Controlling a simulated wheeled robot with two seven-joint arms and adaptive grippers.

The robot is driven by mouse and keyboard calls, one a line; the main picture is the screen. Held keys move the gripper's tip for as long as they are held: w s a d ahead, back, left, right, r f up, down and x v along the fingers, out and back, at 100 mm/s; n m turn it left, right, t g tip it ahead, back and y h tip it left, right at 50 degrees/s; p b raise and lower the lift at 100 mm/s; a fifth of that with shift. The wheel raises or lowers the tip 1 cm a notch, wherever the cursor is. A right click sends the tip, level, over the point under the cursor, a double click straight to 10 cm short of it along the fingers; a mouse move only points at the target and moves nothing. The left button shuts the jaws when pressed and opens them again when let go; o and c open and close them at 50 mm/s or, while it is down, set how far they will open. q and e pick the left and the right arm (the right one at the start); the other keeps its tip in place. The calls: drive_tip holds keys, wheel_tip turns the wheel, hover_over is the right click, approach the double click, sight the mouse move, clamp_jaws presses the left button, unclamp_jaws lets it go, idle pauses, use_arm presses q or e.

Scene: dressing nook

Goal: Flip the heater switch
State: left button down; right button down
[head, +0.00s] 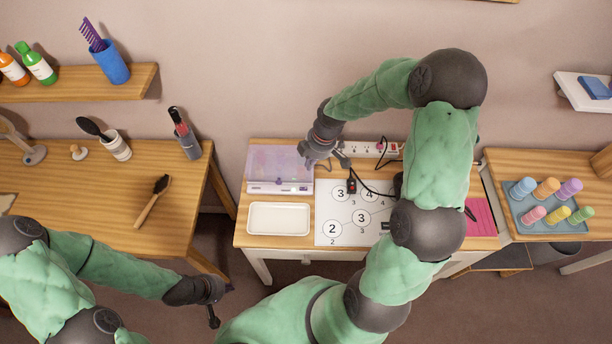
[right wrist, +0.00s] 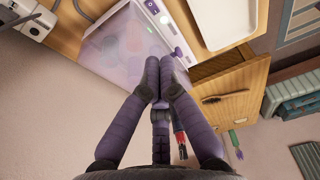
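The heater (head: 280,168) is a white box with a translucent lilac lid at the back left of the small table. My right gripper (head: 326,160) is above the heater's right side in the head view. In the right wrist view its fingertips (right wrist: 160,62) meet with nothing between them, over the heater's edge; contact is unclear. My left gripper (head: 214,308) hangs low at left, away from the heater.
A white tray (head: 279,219) lies in front of the heater. A numbered sheet (head: 340,230) with a dark plug and cable lies to its right. A power strip (head: 372,149) stands behind. My right arm covers part of the table. A brush (head: 152,201) lies on the left table.

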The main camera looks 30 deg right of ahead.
drive_tip(key=b, duration=0.2)
approach(303, 189)
drive_tip(key=x, duration=0.5)
drive_tip(key=shift+w+a, duration=0.15)
drive_tip(key=shift+a, duration=0.2)
drive_tip(key=shift+d+f, duration=0.1)
drive_tip(key=shift+f, duration=0.65)
drive_tip(key=shift+d+f+b, duration=0.15)
drive_tip(key=shift+f+b, duration=0.25)
drive_tip(key=shift+w+a+r, duration=0.15)
drive_tip(key=shift+w+a, duration=0.15)
drive_tip(key=shift+a, duration=0.35)
